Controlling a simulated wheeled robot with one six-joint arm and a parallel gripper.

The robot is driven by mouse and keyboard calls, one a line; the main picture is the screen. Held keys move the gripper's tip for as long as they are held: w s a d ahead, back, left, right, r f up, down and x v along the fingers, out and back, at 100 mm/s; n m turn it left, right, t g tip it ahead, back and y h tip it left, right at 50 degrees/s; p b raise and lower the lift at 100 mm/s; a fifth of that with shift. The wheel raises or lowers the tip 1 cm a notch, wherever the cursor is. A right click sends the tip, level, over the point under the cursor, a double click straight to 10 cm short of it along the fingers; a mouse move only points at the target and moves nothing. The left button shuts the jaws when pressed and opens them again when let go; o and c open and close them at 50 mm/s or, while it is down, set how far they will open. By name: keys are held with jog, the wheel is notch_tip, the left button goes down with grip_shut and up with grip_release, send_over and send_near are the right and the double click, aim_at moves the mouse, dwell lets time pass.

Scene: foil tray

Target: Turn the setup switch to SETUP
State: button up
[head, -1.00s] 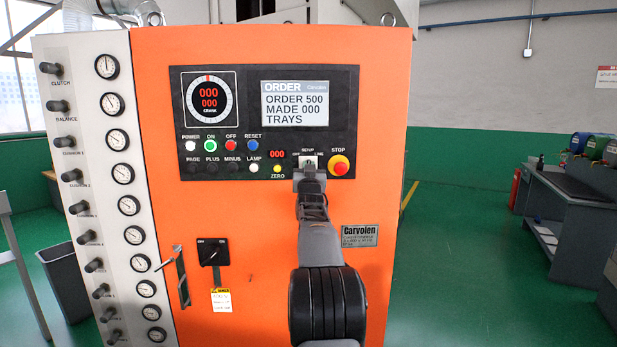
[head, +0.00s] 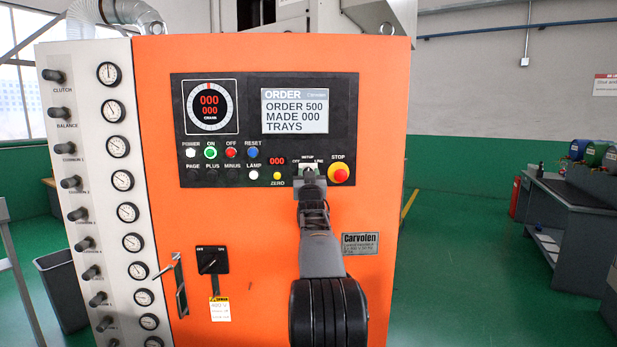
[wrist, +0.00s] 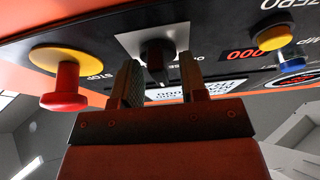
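The setup switch (wrist: 156,52) is a small black knob on a pale square plate, marked OFF, SETUP and LINE. In the head view its plate (head: 308,168) shows just above my gripper (head: 309,176), which hides most of the knob. In the wrist view my gripper (wrist: 161,77) is open, with one finger on each side of the knob and a gap to each. I cannot tell whether either finger touches it, or which mark the knob points at.
The red STOP button (head: 339,173) on its yellow ring is close to the right of the switch. The yellow ZERO button (head: 277,176) and a red 000 readout (head: 277,160) are to its left. The order screen (head: 294,110) is above.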

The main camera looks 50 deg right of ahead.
jog(key=b+v, duration=0.5)
jog(key=v, duration=0.9)
jog(key=shift+w, duration=0.1)
dwell(0.4)
notch_tip(320, 180, down, 15)
jog(key=a+g+y, duration=0.3)
jog(key=g+y, duration=0.3)
jog(key=s+a+f+n+g+y+p, duration=0.2)
jog(key=s+a+f+g+y, duration=0.15)
jog(key=a+f, duration=0.55)
jog(key=s+a+n+g+y+p, duration=0.1)
jog(key=s+a+n+y+p, duration=0.2)
jog(key=a, duration=0.9)
jog(key=s+a+n+g+y+p, duration=0.2)
jog(key=s+a+n+y+p, duration=0.1)
jog(key=s+a, duration=0.6)
jog(key=a, duration=0.4)
jog(key=shift+r+n, duration=0.3)
jog(key=shift+r, duration=0.05)
